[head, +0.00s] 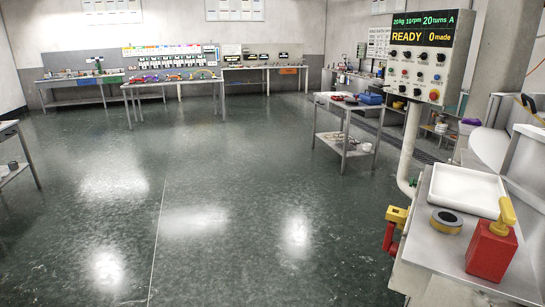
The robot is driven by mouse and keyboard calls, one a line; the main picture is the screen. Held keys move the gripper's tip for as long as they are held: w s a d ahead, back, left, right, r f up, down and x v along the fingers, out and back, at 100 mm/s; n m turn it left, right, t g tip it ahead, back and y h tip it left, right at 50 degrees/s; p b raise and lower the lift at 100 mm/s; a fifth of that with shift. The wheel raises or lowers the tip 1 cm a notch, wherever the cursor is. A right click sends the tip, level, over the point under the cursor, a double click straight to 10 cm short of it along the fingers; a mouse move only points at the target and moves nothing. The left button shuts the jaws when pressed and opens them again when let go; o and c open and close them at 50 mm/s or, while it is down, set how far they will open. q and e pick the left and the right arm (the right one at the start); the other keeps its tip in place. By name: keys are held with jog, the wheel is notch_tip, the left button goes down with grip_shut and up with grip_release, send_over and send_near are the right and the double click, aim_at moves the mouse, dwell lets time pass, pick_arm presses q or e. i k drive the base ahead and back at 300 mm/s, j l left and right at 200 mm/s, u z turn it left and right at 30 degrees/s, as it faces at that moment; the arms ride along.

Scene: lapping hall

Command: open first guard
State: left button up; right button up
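No part is clearly recognisable as the first guard. At the right edge there is a pale curved machine part (489,148), cut off by the frame, with a black and yellow piece (527,102) above it. I cannot tell whether either belongs to a guard, or whether one is open or shut. A control panel (422,55) on a post stands in front of it; its display reads READY, 0 made, 20 kg, 10 rpm, 20 turns. Neither of my grippers is in view.
A trolley (346,140) stands beyond. The middle floor is clear.

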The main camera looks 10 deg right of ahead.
aim_at(519, 114)
jog(key=i+u, duration=0.2)
jog(key=i, duration=2)
